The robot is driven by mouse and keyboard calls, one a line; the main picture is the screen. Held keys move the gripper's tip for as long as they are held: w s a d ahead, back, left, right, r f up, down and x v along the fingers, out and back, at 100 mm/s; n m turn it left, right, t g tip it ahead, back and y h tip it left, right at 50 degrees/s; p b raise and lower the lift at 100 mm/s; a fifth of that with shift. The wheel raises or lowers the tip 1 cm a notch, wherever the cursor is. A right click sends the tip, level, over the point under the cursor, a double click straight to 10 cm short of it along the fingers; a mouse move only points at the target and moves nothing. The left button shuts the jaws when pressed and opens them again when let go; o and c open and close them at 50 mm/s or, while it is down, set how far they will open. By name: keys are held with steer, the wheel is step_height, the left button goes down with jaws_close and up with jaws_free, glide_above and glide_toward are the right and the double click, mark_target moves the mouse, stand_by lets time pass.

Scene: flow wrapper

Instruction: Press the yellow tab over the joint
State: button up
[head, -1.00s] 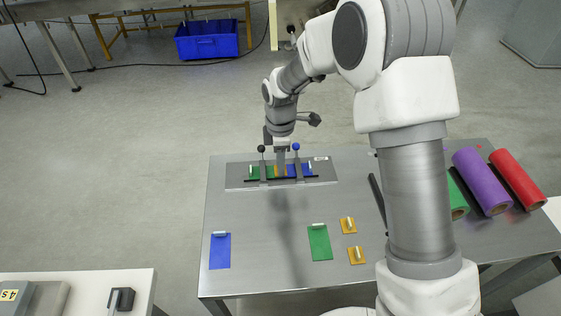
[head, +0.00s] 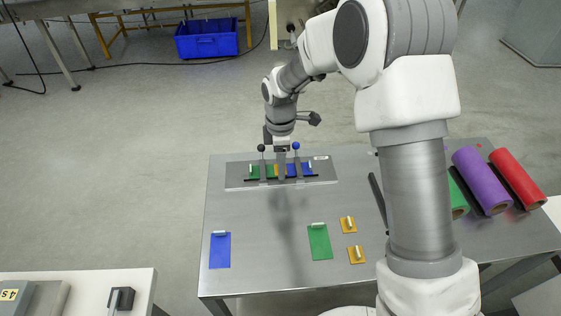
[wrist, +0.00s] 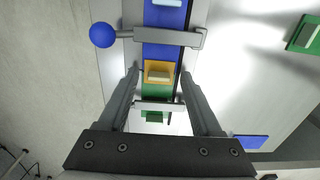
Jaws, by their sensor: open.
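The yellow tab (wrist: 151,66) with a raised pale grip lies across the strip in the wrist view, between the blue film (wrist: 165,18) and the green film (wrist: 157,90). It covers the place where they meet, so the joint itself is hidden. My gripper (wrist: 158,76) is open, with one finger on each side of the tab and a gap showing at both sides. In the head view my gripper (head: 281,177) is low over the middle of the splicing plate (head: 235,184) and hides part of the tab. Whether the tab is stuck flat cannot be told.
Clamps with a black knob (head: 261,148) and a blue knob (head: 295,146) flank my gripper closely. Two loose yellow tabs (head: 348,224) (head: 356,255), a green sheet (head: 319,243) and a blue sheet (head: 220,251) lie nearer on the table.

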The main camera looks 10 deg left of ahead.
step_height(320, 180, up, 17)
steer(key=p, duration=0.2)
steer(key=shift+r, duration=0.1)
stand_by(0.5)
